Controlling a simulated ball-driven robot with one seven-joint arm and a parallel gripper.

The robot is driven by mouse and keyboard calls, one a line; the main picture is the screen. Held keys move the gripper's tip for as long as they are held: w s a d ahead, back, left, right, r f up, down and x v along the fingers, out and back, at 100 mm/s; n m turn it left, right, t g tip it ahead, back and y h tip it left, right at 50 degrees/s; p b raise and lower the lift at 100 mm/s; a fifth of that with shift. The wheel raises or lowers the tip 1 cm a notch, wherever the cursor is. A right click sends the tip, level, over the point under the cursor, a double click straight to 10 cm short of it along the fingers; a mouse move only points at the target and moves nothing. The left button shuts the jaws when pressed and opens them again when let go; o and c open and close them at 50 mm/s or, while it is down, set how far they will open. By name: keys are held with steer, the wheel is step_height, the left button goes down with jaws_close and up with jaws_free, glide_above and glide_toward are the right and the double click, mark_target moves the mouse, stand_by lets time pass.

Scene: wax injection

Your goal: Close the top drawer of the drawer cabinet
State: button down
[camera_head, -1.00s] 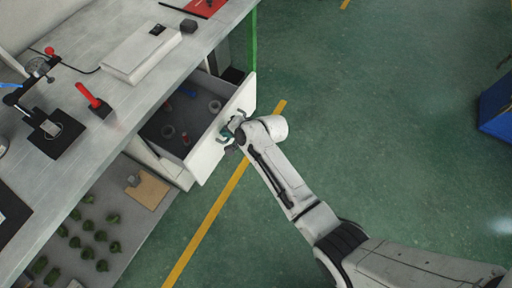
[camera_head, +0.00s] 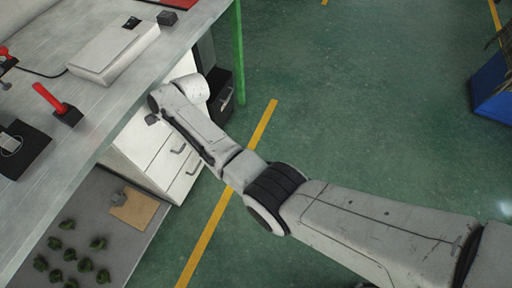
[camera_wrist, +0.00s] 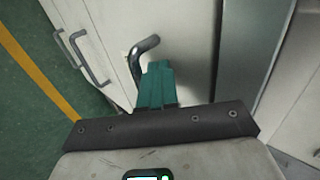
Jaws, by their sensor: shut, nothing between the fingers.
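The white drawer cabinet (camera_head: 150,150) stands under the workbench top. Its top drawer front (camera_wrist: 118,38) fills the middle of the wrist view and looks about in line with the fronts below it. In the head view the arm and bench top hide most of that drawer, and no open drawer interior shows. The dark bent top handle (camera_wrist: 143,55) is just beyond my gripper's teal fingers (camera_wrist: 155,85). My gripper is shut and empty, right at the handle; I cannot tell whether they touch. In the head view its fingers are mostly hidden.
Two lower handles (camera_head: 180,149) stick out from the fronts below. The workbench top (camera_head: 98,117) overhangs the cabinet and carries a white box (camera_head: 113,52) and a red-handled tool (camera_head: 52,100). A black unit (camera_head: 222,90) stands beside the cabinet. The green floor (camera_head: 330,120) is open to the right.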

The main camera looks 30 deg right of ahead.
steer(key=shift+w+a+r, duration=0.15)
steer(key=shift+w+a, duration=0.05)
steer(key=shift+w, duration=0.05)
steer(key=shift+w+r, duration=0.1)
steer(key=shift+r, duration=0.05)
